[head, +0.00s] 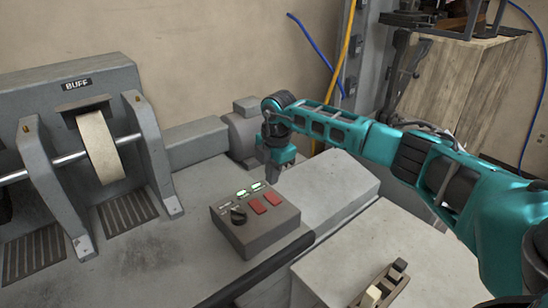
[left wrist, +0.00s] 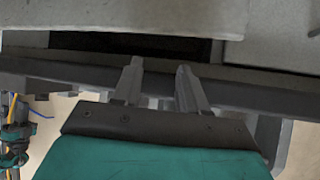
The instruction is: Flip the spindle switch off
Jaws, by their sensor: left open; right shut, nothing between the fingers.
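A grey control box (head: 255,222) sits on the machine bench in the head view. Its top has two red rocker switches, a left one (head: 258,206) and a right one (head: 272,198), a black knob (head: 238,215) and small green-lit indicators (head: 248,189). The labels are too small to read, so I cannot tell which is the spindle switch. My right gripper (head: 271,169) points down just behind the box, shut and empty, apart from the switches. My left gripper (left wrist: 158,75) is open and empty in the left wrist view, by a dark bench edge.
A buffing wheel (head: 101,147) on a shaft stands at the left under a BUFF sign (head: 77,85). A grey motor (head: 243,132) stands behind the box. A lower surface at the front right holds a small device (head: 382,287) with pale and dark parts.

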